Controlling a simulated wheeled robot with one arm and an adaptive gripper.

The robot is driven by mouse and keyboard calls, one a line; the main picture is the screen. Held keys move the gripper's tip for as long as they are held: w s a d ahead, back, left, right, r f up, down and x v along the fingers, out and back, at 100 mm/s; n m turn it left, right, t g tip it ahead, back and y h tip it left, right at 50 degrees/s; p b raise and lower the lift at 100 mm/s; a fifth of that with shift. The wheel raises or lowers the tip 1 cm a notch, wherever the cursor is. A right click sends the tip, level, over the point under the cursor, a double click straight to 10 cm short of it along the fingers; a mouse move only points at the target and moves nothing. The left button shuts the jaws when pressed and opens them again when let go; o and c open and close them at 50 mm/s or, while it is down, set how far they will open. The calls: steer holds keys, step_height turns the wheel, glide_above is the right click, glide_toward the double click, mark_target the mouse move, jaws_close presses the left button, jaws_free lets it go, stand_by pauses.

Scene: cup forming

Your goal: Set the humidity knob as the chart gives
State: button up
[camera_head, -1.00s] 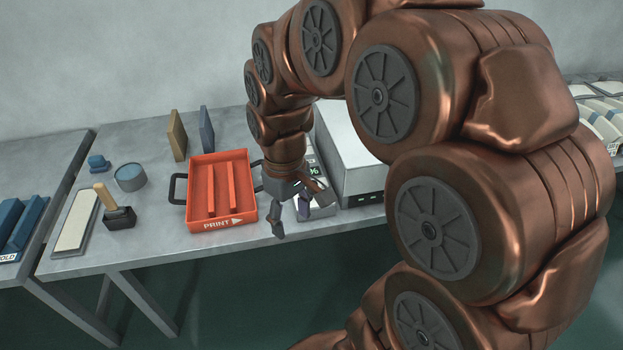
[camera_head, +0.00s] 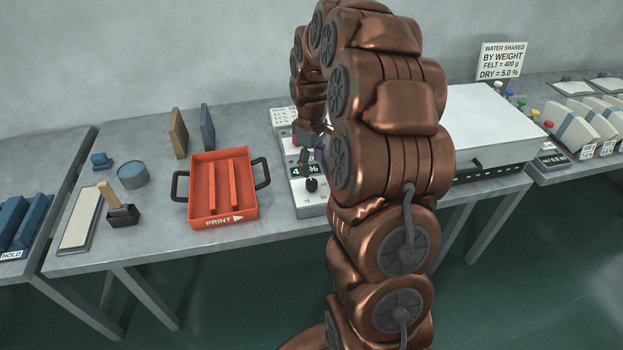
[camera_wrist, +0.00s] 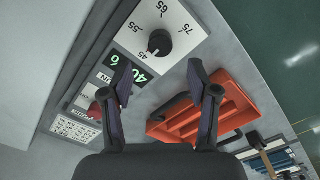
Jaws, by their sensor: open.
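The humidity knob (camera_head: 311,184) is black and sits on the front of a light control box (camera_head: 309,205) right of the orange tray. In the wrist view the knob (camera_wrist: 160,42) is ringed by the numbers 45, 55, 65 and 75, its white mark towards the 45 side. A green display (camera_wrist: 136,73) seems to read 40 %. A white printed card (camera_wrist: 75,128), probably the chart, lies behind the box; its print is too small to read. My gripper (camera_wrist: 159,76) is open and empty, with the knob beyond its fingertips. My gripper (camera_head: 312,155) partly covers the display in the head view.
The orange PRINT tray (camera_head: 222,222) with black handles stands left of the box. A white-topped machine (camera_head: 490,120) is to the right, partly behind my arm. A sign (camera_head: 501,60) reads felt 400 g, dry 5.0 %. A red part (camera_wrist: 95,112) shows beside the display.

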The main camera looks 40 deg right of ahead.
mark_target(312, 182)
steer(key=shift+f+p, duration=1)
steer(key=shift+f, duration=2.45)
jaws_close()
